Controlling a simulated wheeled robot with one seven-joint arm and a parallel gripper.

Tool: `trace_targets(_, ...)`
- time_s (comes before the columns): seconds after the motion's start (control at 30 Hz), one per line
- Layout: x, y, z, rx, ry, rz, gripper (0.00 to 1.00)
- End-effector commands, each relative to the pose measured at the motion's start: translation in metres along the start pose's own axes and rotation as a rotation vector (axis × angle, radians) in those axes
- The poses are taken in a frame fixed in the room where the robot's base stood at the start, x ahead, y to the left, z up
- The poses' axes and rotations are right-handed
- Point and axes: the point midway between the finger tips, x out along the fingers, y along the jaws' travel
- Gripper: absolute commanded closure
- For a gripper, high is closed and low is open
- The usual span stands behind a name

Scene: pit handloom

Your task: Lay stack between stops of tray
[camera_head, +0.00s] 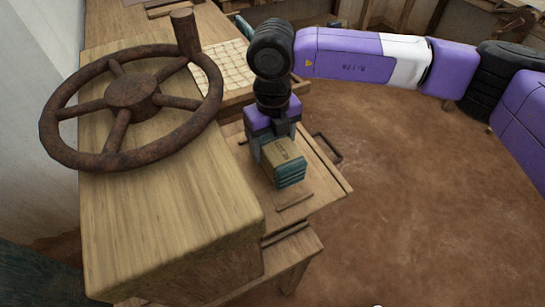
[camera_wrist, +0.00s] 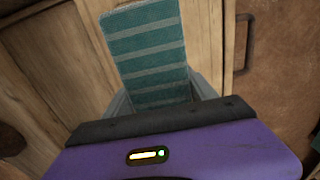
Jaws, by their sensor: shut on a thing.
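The stack (camera_head: 290,174) shows teal striped cloth layers at its end and a brown printed face on top in the head view. In the wrist view the stack (camera_wrist: 148,45) shows as a teal and grey striped block. My gripper (camera_head: 268,158) is shut on it, with a grey jaw on each side in the wrist view (camera_wrist: 162,98). The wooden tray (camera_head: 322,187) is under and around the stack. A thin dark stop (camera_head: 295,202) lies on it, in front of the stack. Whether the stack touches the tray cannot be told. My gripper hides the tray's far part.
A large rusty spoked wheel (camera_head: 132,95) stands over the wooden block (camera_head: 165,215) at left. A checked cloth (camera_head: 228,68) lies behind my gripper. A dark handle (camera_head: 328,148) sticks out at the tray's right. The earthen floor (camera_head: 420,210) at right is clear.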

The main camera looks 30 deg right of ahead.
Motion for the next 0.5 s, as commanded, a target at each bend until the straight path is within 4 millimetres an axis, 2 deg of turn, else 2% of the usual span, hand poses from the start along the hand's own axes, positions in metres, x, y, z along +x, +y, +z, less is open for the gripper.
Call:
trace_targets(0.17, 0.010, 0.000, 0.000, 0.000, 0.001, 0.001, 0.82)
trace_targets(0.4, 0.042, 0.000, 0.000, 0.001, 0.001, 0.001, 0.82)
trace_targets(0.5, 0.048, 0.000, 0.000, 0.001, 0.000, 0.000, 0.82)
